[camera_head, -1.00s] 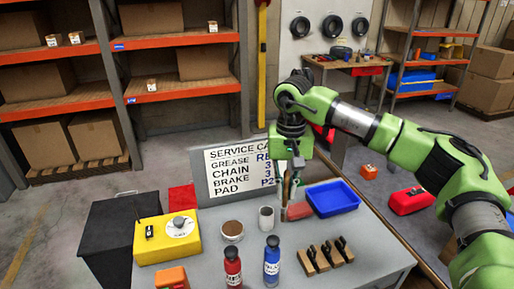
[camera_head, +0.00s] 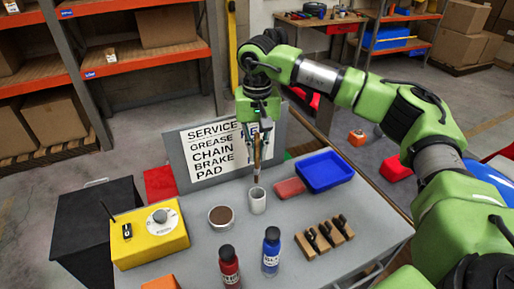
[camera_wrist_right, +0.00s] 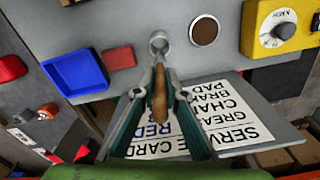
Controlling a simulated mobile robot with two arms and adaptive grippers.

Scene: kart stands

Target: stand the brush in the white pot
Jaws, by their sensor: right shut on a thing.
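The brush (camera_head: 257,168), with a brown handle, is held roughly upright in my right gripper (camera_head: 257,146). In the right wrist view the gripper (camera_wrist_right: 160,72) is shut on the brush (camera_wrist_right: 160,100). The white pot (camera_head: 257,203) stands upright on the grey table, directly below the brush in the head view. The brush's lower end is close to the pot's rim; I cannot tell whether it is just above or slightly inside. In the right wrist view the pot (camera_wrist_right: 158,40) shows just beyond the fingertips. My left gripper is not in view.
A round brown-topped tin (camera_head: 221,217) stands left of the pot. A red block (camera_head: 289,188) and a blue tray (camera_head: 325,173) lie to its right. Bottles (camera_head: 271,252), a wooden rack (camera_head: 324,238) and a yellow box (camera_head: 150,235) are nearer. The sign board (camera_head: 185,165) stands behind.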

